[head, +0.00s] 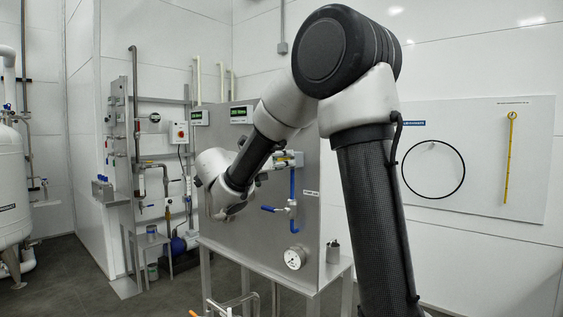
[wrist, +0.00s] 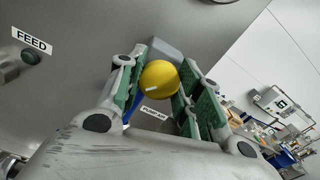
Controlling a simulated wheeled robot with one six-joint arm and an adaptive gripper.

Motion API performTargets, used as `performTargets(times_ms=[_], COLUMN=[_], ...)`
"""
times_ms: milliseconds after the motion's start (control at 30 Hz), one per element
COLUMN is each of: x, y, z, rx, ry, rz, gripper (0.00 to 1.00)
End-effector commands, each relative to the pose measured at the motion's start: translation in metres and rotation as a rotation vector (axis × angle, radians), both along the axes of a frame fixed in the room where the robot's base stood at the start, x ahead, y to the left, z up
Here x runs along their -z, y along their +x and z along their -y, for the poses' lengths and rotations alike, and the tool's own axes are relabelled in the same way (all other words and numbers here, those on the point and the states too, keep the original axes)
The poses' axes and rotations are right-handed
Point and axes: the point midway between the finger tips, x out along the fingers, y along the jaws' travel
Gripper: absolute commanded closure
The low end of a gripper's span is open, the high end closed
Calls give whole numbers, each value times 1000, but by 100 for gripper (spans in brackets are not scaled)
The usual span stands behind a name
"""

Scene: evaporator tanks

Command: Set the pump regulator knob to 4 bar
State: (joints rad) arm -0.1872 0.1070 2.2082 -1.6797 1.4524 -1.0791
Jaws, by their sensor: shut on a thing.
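A round yellow knob (wrist: 158,79) with a small white mark sits between the green-padded fingers of my gripper (wrist: 161,67) in the wrist view. The gripper is shut on it. A white label reading something like "PUMP AIR" (wrist: 154,111) is on the grey panel beside the knob. In the head view my arm reaches to the grey panel (head: 235,220), and the gripper and knob are largely hidden behind it. A round white dial gauge (head: 294,258) is low on the panel; its reading is too small to tell.
Blue-handled valve piping (head: 293,205) is on the panel near my wrist. A "FEED" label (wrist: 32,40) and dark green button (wrist: 31,56) are at the left in the wrist view. A white tank (head: 12,185) is far left.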

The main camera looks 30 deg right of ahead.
Motion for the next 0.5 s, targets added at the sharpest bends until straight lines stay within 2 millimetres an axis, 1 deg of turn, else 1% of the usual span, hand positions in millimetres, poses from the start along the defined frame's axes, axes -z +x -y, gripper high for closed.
performTargets(times_ms=[267, 500], x=[-2, -2], y=[0, 0], z=[0, 0], rx=[-1, -2], ry=[20, 75], rz=[61, 214], gripper=[89, 89])
